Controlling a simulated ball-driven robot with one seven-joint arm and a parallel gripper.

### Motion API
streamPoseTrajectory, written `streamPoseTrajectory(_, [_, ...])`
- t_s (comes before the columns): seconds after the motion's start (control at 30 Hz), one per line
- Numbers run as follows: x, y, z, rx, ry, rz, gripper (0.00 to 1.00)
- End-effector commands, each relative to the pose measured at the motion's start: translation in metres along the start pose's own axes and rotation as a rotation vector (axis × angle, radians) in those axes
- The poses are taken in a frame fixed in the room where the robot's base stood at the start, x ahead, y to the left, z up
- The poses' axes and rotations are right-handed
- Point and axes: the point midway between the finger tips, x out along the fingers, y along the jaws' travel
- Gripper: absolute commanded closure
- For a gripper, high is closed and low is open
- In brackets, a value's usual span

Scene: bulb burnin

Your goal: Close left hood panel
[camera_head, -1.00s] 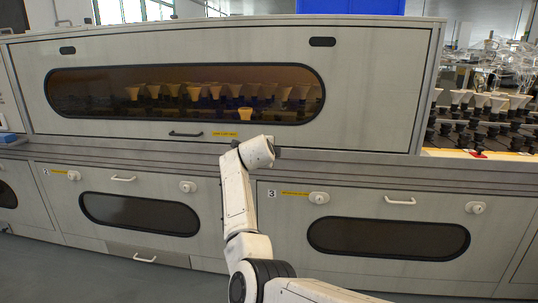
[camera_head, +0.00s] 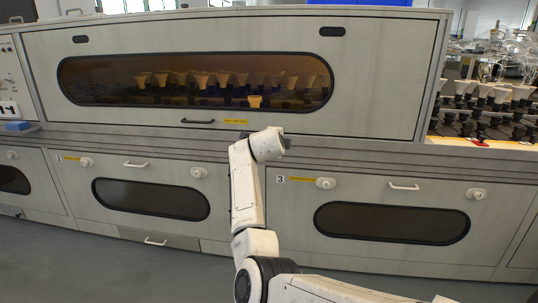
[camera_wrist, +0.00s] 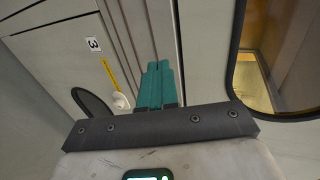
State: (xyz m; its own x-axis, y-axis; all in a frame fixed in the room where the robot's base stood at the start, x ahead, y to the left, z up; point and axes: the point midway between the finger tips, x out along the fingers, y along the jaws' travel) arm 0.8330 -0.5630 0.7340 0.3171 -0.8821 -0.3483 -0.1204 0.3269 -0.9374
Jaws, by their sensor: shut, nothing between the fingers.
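The left hood panel (camera_head: 370,85) is a wide, pale metal panel with a long amber window (camera_head: 230,82) in the head view. It hangs down over the front of the machine, its lower edge along the ledge, with no clear gap visible there. Its small dark handle (camera_head: 198,122) is near the bottom edge. My arm's end is in front of the panel's lower edge, right of the handle; the fingers are hidden there. In the wrist view my gripper (camera_wrist: 158,72) has teal fingers pressed together, empty, and part of the amber window (camera_wrist: 275,55) shows at right.
Lower cabinets with dark windows and white handles (camera_head: 404,187) line the front below the ledge (camera_head: 350,150). Bulbs on dark sockets (camera_head: 490,115) stand exposed at right. A blue item (camera_head: 17,126) lies on the ledge at left. Grey floor is clear at lower left.

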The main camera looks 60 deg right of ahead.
Motion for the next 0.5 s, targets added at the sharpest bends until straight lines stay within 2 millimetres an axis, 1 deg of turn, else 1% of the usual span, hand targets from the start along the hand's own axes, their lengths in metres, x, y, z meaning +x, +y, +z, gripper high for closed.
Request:
streamPoseTrajectory(0.17, [-0.02, 0.006, -0.001, 0.0, 0.0, 0.001, 1.0])
streamPoseTrajectory(0.5, [-0.069, 0.025, 0.0, -0.001, 0.0, 0.0, 1.0])
